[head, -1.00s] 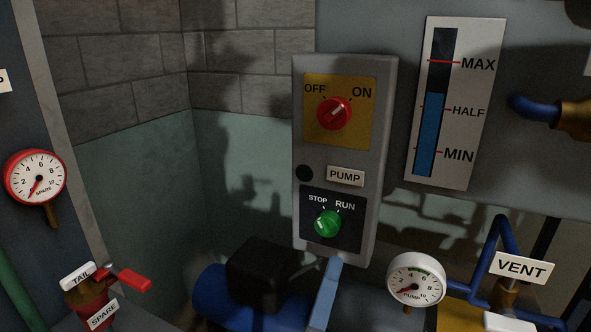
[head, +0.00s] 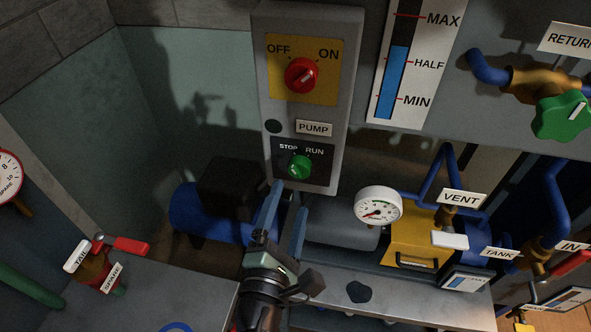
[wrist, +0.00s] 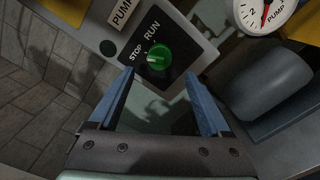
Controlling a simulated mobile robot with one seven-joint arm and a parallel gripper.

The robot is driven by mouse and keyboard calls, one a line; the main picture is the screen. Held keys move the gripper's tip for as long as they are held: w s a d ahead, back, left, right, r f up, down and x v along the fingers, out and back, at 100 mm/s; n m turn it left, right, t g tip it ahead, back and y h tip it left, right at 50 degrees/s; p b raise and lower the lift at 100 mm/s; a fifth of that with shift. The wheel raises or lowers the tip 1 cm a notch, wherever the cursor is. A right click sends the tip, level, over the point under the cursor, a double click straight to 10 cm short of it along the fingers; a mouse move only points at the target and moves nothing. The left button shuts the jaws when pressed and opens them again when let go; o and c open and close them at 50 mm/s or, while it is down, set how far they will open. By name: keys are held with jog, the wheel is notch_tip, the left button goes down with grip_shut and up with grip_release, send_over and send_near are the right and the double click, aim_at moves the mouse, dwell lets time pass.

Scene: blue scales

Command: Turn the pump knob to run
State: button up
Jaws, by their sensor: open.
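The green pump knob (head: 300,167) sits on a dark plate marked STOP and RUN, low on the grey pump panel (head: 347,85). In the wrist view the knob (wrist: 159,55) has a pale mark that appears to lie on the STOP side. My gripper (head: 288,197) is just below and in front of the knob, with its two blue fingers apart and empty. In the wrist view my gripper (wrist: 160,74) has the knob between and beyond its fingertips, with no contact visible.
A red OFF/ON knob (head: 302,75) is higher on the same panel, its mark toward ON. The pump gauge (head: 378,207) stands close to the right. A blue motor with a black box (head: 229,188) is at the left. The VENT tag (head: 463,197) and blue pipes lie further right.

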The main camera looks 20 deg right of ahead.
aim_at(296, 177)
jog(key=x, duration=0.7)
jog(key=shift+p, duration=0.4)
jog(key=shift+a, duration=0.1)
grip_shut()
